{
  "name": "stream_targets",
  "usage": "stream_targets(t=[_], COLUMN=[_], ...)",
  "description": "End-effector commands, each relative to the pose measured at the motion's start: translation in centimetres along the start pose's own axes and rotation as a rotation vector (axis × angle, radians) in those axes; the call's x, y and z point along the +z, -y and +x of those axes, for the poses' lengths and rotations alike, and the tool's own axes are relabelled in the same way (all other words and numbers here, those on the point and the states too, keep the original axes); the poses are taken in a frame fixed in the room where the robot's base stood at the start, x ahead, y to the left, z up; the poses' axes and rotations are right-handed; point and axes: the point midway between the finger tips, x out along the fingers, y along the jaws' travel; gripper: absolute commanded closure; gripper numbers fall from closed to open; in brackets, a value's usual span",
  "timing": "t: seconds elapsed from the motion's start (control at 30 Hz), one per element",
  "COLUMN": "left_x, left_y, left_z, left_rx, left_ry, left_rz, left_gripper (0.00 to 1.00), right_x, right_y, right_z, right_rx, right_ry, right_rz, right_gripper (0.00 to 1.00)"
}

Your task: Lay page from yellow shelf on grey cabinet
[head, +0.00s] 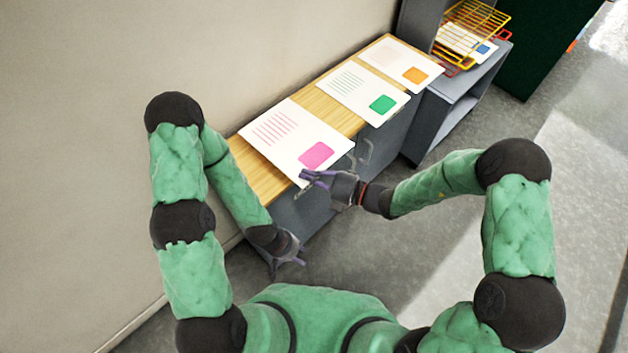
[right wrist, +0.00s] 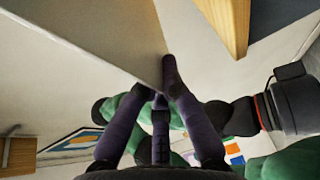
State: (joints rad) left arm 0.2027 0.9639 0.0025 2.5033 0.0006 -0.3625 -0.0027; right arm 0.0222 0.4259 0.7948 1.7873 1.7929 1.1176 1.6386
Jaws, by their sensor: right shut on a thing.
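A white page with pink lines and a pink patch (head: 290,143) is over the near part of the grey cabinet (head: 303,212), which has a wooden top. My right gripper (head: 308,175) is shut on this page's front corner. The page's plain face (right wrist: 95,30) fills the upper left of the right wrist view, with its edge between my fingers (right wrist: 165,85). I cannot tell how much of it touches the top. My left gripper (head: 290,263) is empty, low in front of the cabinet, its fingers apart. The yellow wire shelf (head: 478,18) stands at the back right.
Pages with a green patch (head: 365,95) and an orange patch (head: 400,62) lie farther along the wooden top. A page with a blue patch (head: 465,42) is in the wire rack. A grey open unit (head: 452,98) stands beyond. Floor at right is clear.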

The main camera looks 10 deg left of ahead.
Motion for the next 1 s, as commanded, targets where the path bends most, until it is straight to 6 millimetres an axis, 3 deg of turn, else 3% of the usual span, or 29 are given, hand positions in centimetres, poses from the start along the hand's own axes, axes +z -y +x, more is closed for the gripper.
stream_targets(t=[0.2,0.6,1.0], left_x=[-0.1,-0.2,-0.2], left_y=[0.9,1.4,1.5], left_z=[2.6,3.8,4.2], left_rx=[0.0,0.0,0.0], left_ry=[0.0,0.0,0.0], left_rz=[0.0,0.0,0.0], left_gripper=[0.6,0.6,0.6], right_x=[0.6,1.4,1.6], right_y=[2.0,4.9,5.8], right_z=[1.6,3.5,4.2], right_rx=[0.001,0.0,0.0], right_ry=[-0.002,0.0,0.0], right_rz=[-0.002,0.0,0.0], right_gripper=[1.0,1.0,1.0])
